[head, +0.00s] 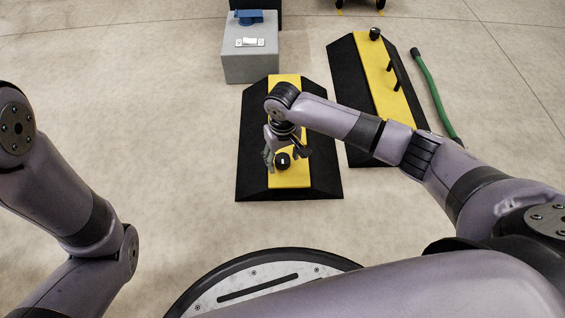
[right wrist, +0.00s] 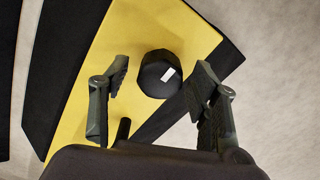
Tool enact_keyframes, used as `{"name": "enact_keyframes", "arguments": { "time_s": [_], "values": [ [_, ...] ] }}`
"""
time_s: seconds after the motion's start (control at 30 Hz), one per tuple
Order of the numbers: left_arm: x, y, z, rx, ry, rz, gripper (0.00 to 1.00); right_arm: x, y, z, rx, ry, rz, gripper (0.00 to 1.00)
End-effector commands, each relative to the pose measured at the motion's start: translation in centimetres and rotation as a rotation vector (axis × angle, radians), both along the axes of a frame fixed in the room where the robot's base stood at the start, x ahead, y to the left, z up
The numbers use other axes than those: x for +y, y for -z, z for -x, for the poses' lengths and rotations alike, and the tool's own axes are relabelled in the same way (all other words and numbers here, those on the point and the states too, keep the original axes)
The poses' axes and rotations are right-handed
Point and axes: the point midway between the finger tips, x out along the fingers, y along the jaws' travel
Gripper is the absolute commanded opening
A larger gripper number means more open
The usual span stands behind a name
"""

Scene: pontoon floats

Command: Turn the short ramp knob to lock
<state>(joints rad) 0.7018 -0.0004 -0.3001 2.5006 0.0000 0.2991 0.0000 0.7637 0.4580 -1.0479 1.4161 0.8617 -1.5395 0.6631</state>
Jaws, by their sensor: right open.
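The short ramp (head: 255,180) is black with a yellow strip and lies on the floor in the middle of the head view. Its black knob (head: 283,160) with a white mark sits on the yellow strip near the front end. In the right wrist view the knob (right wrist: 158,74) lies between the two fingertips, with the white mark toward its right side. My right gripper (head: 284,158) is open around the knob, with gaps on both sides. In the right wrist view the gripper (right wrist: 160,80) hides part of the ramp. My left gripper is out of view; only the left arm shows.
A longer black and yellow ramp (head: 348,75) with a knob (head: 375,33) and black pegs lies to the right. A grey block (head: 250,66) with a blue item (head: 248,17) stands behind the short ramp. The floor at left is clear.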

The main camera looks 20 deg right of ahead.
Motion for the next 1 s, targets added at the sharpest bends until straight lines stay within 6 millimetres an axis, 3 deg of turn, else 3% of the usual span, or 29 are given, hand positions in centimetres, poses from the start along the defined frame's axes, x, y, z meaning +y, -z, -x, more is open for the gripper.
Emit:
{"name": "enact_keyframes", "arguments": {
  "time_s": [0.4, 1.0],
  "values": [
    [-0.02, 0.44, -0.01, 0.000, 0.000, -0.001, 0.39, 0.03, 0.57, -0.03, -0.001, 0.000, 0.000, 0.55],
    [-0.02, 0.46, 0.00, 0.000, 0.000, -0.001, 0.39, 0.01, 0.58, -0.02, -0.001, 0.000, 0.000, 0.15]
  ]
}}
